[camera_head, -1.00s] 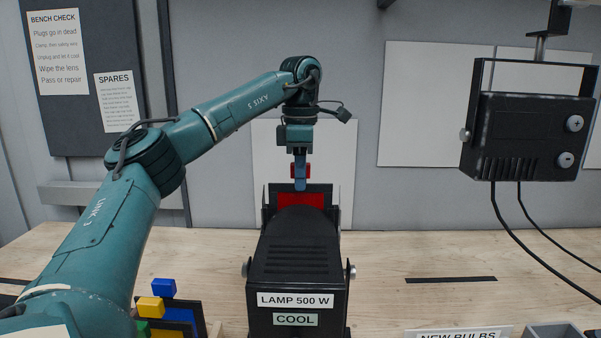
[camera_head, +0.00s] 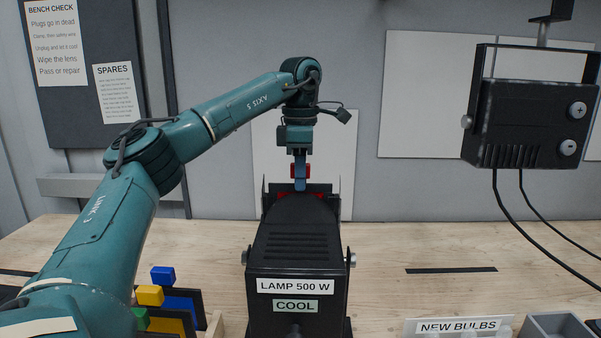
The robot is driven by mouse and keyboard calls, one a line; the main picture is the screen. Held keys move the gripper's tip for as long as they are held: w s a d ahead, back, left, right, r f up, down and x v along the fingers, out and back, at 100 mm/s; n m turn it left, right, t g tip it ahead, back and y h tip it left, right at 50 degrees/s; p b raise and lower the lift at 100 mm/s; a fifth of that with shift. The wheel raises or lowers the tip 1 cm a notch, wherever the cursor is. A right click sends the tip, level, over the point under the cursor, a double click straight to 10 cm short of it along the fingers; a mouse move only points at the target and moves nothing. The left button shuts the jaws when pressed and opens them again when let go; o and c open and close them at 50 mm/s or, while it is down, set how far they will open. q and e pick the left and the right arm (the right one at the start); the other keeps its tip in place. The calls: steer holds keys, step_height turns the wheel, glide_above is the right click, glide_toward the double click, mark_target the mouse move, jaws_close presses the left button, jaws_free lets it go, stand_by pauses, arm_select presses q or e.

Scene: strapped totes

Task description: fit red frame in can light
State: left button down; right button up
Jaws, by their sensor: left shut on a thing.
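The black can light (camera_head: 296,245) stands on the bench, labelled "LAMP 500 W" and "COOL". My left gripper (camera_head: 300,180) points down at the far, front end of the lamp and is shut on the red frame (camera_head: 315,194). The frame's red tab shows between the fingers, and only a thin strip of its red sheet shows above the lamp body. The lamp hides the rest, so I cannot tell how it sits in the holder. My right gripper is not in view.
Blue, yellow and green tabbed frames (camera_head: 163,296) stand in a rack at the lower left. A "NEW BULBS" holder (camera_head: 458,327) and a grey bin (camera_head: 556,326) are at the lower right. Another black lamp (camera_head: 530,130) hangs at the upper right with cables below.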

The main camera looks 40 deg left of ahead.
arm_select(q)
steer(key=shift+f, duration=0.4)
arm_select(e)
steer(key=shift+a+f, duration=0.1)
arm_select(q)
steer(key=c, duration=1.3)
jaws_free()
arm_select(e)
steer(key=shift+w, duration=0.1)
arm_select(q)
step_height(320, 180, up, 7)
steer(key=shift+r+p, duration=0.2)
steer(key=shift+p, duration=0.8)
step_height(320, 180, up, 4)
steer(key=shift+r+p, duration=0.25)
steer(key=shift+p, duration=0.9)
steer(key=shift+r, duration=0.65)
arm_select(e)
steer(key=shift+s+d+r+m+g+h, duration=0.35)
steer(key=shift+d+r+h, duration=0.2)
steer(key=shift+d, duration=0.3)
arm_select(q)
steer(key=shift+f, duration=0.1)
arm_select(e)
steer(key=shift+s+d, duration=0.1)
